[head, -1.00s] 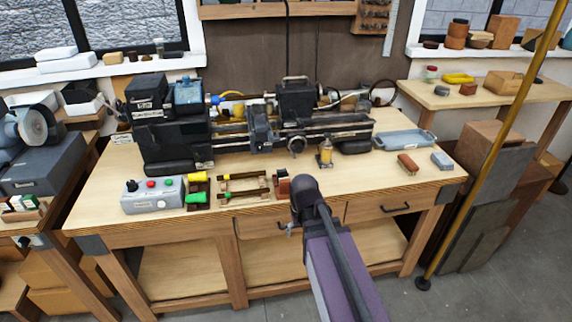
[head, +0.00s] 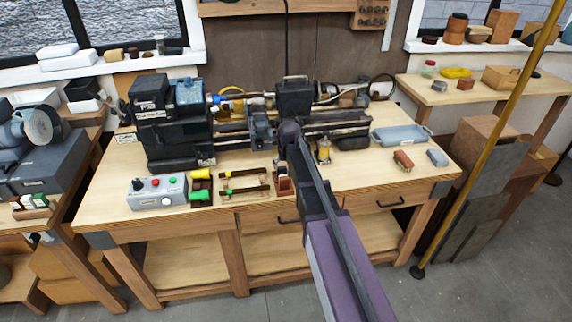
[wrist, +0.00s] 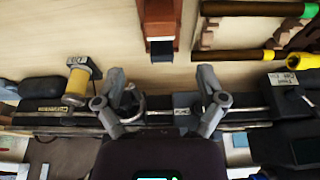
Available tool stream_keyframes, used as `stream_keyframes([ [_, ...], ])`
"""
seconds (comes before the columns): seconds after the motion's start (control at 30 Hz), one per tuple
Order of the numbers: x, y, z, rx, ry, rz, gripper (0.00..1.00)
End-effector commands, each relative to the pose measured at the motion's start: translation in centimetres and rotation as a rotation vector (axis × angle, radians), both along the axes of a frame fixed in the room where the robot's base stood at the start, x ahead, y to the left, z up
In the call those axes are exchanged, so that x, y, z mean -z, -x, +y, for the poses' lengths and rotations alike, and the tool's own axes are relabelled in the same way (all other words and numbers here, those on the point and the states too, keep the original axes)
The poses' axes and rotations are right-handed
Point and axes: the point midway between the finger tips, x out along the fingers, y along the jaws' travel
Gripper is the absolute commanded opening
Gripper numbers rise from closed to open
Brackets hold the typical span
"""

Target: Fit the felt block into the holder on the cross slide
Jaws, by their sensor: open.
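My gripper (wrist: 163,92) is open and empty in the wrist view, its two fingers apart above the front of the lathe. In the head view my arm's dark end hides it, in front of the lathe carriage. The cross slide area (head: 260,132) shows just left of my arm; the holder on it is not clear. A red-brown wooden stand (wrist: 158,14) with a dark, pale-edged piece at its end lies ahead of the fingers. A red-brown block (head: 403,160) and a grey block (head: 437,158) lie at the bench's right. I cannot tell which piece is the felt block.
The lathe headstock (head: 172,125) stands at the left. A control box (head: 158,193), a yellow-handled tool (head: 200,175) and a wooden rack (head: 246,184) line the front edge. A brass-coloured oiler (wrist: 78,82) is near the left finger. A blue-grey tray (head: 400,137) sits right.

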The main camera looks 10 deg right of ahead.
Motion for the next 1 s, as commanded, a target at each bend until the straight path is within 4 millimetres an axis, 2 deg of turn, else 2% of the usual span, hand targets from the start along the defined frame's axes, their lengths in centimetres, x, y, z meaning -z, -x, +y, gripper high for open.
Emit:
stream_keyframes([
  [0.43, 1.0, -0.2, 0.1, -0.001, 0.000, 0.001, 0.90],
  [1.0, 5.4, -1.6, 0.2, -0.002, 0.000, 0.001, 0.90],
])
